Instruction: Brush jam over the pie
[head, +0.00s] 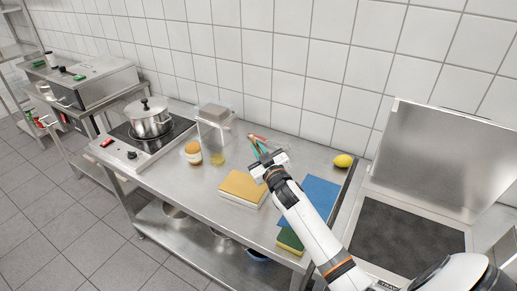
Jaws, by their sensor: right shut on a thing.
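My right gripper (270,163) is over the middle of the steel counter, its arm coming in from the lower right. It is shut on a thin utensil (257,146) with a teal part that sticks up beyond the jaws; I cannot tell for sure that it is a brush. A small jar (192,153) with an orange-brown lid or contents, possibly the jam, stands to the left of the gripper. No pie can be made out. My left gripper is not in view.
A yellow-topped block (242,187) and a blue mat (320,195) lie on the counter (160,178). A clear container (213,128) and a lemon (343,160) stand near the wall. A pot (149,120) sits on a hob at left. A raised-lid steel appliance (443,140) is at right.

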